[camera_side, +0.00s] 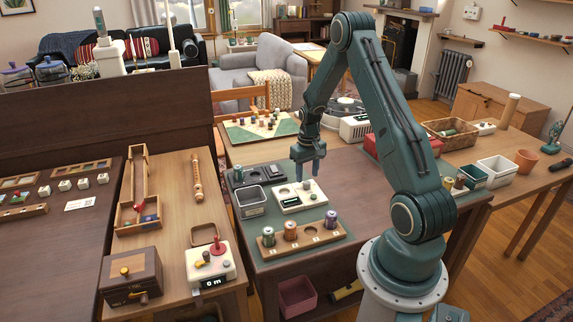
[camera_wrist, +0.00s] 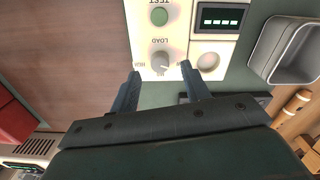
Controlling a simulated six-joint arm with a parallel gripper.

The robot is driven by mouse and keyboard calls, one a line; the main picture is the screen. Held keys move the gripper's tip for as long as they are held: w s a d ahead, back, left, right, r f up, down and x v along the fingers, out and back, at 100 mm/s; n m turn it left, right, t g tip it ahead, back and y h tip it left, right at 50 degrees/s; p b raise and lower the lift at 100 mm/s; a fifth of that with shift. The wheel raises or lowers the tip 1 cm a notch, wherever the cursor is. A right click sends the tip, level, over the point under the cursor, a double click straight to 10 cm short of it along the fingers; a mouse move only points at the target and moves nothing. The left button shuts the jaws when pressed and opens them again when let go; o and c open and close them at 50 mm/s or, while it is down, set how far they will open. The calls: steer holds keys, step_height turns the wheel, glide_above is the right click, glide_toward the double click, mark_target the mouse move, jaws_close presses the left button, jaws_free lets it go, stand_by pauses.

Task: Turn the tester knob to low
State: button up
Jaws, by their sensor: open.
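The tester (camera_side: 290,204) is a cream box on a green mat on the dark table. In the wrist view its panel (camera_wrist: 205,47) appears upside down, with a green TEST button (camera_wrist: 159,17), a dark display with green dashes (camera_wrist: 220,18) and a round recess. The grey LOAD knob (camera_wrist: 160,61) has HIGH printed at its left; the label on its right is partly covered by a finger. A pale mark shows on the knob, but its exact setting is hard to read. My gripper (camera_side: 307,173) is open above the tester, its fingertips (camera_wrist: 161,74) either side of the knob, apparently not touching it.
A grey bin (camera_side: 251,202) stands left of the tester. A wooden holder (camera_side: 300,238) with several cylindrical cells is in front of it. A dark box (camera_side: 243,175) sits behind left. Bare table lies to the right.

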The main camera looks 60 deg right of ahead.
mark_target(305, 183)
step_height(305, 183, up, 11)
stand_by(0.4)
steer(key=shift+f, duration=0.1)
steer(key=s+a+r+n+t+h, duration=0.1)
steer(key=a+r+n+t, duration=0.2)
steer(key=a+r, duration=1.45)
steer(key=s+a+r+n+t+y, duration=0.1)
steer(key=s+a+n+t, duration=0.1)
steer(key=s+a, duration=1.1)
steer(key=shift+s+a+r+n+t, duration=0.2)
steer(key=shift+s+a+n+t, duration=0.15)
steer(key=shift+a+n, duration=0.6)
